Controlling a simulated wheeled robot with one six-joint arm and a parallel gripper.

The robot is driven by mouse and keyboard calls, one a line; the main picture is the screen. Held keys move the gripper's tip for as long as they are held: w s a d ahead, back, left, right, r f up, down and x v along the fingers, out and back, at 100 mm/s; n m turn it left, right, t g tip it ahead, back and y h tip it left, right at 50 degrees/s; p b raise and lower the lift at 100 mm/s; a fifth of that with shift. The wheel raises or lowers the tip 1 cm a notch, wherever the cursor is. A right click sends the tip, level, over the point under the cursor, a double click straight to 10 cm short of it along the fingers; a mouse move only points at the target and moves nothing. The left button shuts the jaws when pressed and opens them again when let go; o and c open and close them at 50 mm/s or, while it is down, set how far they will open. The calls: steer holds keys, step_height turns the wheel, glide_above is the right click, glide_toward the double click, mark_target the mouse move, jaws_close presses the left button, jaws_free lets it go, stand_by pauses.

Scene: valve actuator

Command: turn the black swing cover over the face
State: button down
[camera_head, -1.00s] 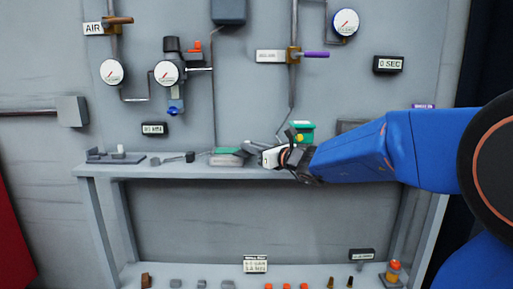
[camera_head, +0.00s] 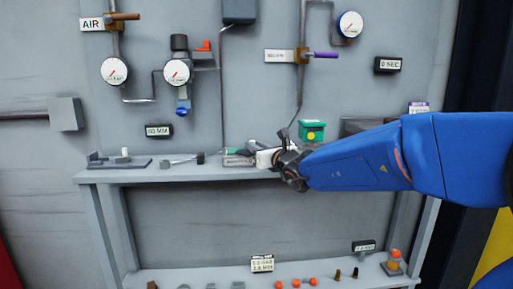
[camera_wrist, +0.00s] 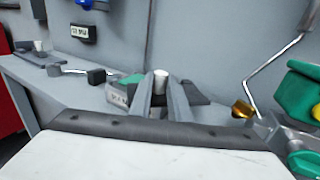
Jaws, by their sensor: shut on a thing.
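My gripper (camera_head: 254,154) is at the middle of the shelf, reaching in from the right. In the wrist view its two grey fingers (camera_wrist: 163,100) are shut on a short white knob (camera_wrist: 160,78). A dark plate, apparently the black swing cover (camera_wrist: 194,93), shows beside and behind the fingers. A low green and grey fixture (camera_wrist: 130,80) with a pale label lies just left of the fingers; in the head view it shows as a labelled block (camera_head: 236,160). The fingers hide much of the cover and the face, so I cannot tell how far the cover is turned.
A green box with a yellow button (camera_head: 312,131) stands to the right, close to my wrist. A wrench-like tool (camera_head: 182,160) and a grey fixture with a white peg (camera_head: 120,162) lie left on the shelf (camera_head: 140,175). Gauges and pipes are on the wall behind.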

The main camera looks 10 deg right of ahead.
steer(key=shift+r, duration=0.1)
steer(key=c, duration=1.7)
jaws_free()
steer(key=shift+o, duration=0.2)
steer(key=v, duration=1.7)
steer(key=shift+s, duration=0.15)
steer(key=shift+d, duration=0.1)
steer(key=shift+c, duration=0.5)
